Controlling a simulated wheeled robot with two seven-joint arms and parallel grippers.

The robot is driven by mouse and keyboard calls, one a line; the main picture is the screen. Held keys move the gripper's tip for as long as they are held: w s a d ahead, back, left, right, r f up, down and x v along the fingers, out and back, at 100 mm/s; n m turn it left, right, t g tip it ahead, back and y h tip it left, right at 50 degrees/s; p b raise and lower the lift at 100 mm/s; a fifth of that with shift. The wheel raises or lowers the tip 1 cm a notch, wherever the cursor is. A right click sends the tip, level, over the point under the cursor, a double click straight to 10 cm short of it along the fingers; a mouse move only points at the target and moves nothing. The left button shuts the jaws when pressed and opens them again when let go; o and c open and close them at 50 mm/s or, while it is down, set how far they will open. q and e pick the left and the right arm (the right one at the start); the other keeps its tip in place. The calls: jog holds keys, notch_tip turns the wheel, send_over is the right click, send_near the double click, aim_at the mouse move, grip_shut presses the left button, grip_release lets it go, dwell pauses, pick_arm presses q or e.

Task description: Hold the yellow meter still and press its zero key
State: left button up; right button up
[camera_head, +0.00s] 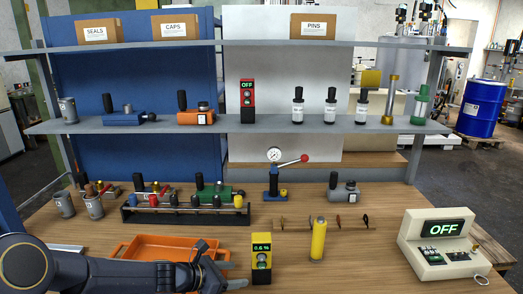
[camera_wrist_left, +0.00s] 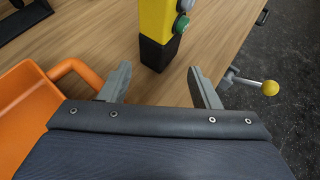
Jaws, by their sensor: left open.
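The yellow meter (camera_head: 261,256) stands upright on the bench, with a black lower part and a small green display that seems to read "0.6 %". In the left wrist view the meter (camera_wrist_left: 158,20) shows a green and a grey round key on its right side; its top is cut off. My left gripper (camera_head: 229,266) is open just left of the meter. In the left wrist view its fingers (camera_wrist_left: 160,72) are spread, with the meter's black base ahead between the tips, not gripped. My right gripper is not in view.
An orange tray (camera_head: 128,251) lies beside my left arm. A yellow cylinder (camera_head: 318,240) stands right of the meter, and a cream console (camera_head: 437,245) showing "OFF" farther right. Behind are a black rack (camera_head: 185,216) and a blue press with a gauge (camera_head: 273,183). Bench between cylinder and console is clear.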

aim_at(259, 272)
pick_arm(q)
jog(key=b+x, duration=0.3)
jog(key=x, duration=0.6)
jog(key=shift+w+d+f, duration=0.2)
jog(key=shift+d, duration=0.1)
grip_shut()
dwell(0.4)
jog(key=c, duration=1.2)
grip_release()
jog(key=o, duration=1.5)
jog(key=shift+o, duration=0.4)
